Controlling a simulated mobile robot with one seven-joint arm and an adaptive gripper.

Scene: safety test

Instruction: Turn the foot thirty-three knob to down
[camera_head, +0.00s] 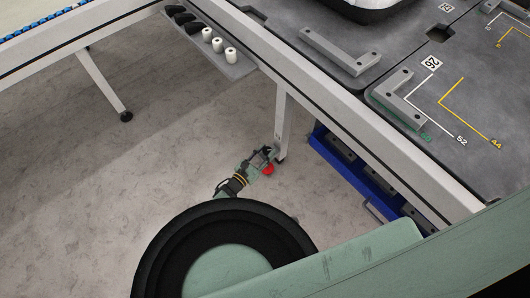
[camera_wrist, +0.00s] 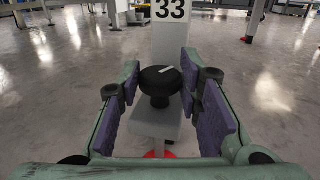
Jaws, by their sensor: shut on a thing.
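The foot thirty-three knob (camera_wrist: 158,86) is black and round with a white pointer mark slanting up to the right. It sits on a grey block in the wrist view, in front of a post with a white "33" label (camera_wrist: 170,10). My gripper (camera_wrist: 161,84) has a purple-padded finger on each side of the knob and is shut on it. In the head view my gripper (camera_head: 264,156) is low by the foot of a table leg (camera_head: 283,122). The knob is too small to make out there. A red disc (camera_head: 268,170) shows below my gripper.
The table edge (camera_head: 345,125) runs above the leg. A blue crate (camera_head: 350,171) stands on the floor to the right of the leg. A small shelf (camera_head: 235,69) with black and white knobs hangs at the table's side.

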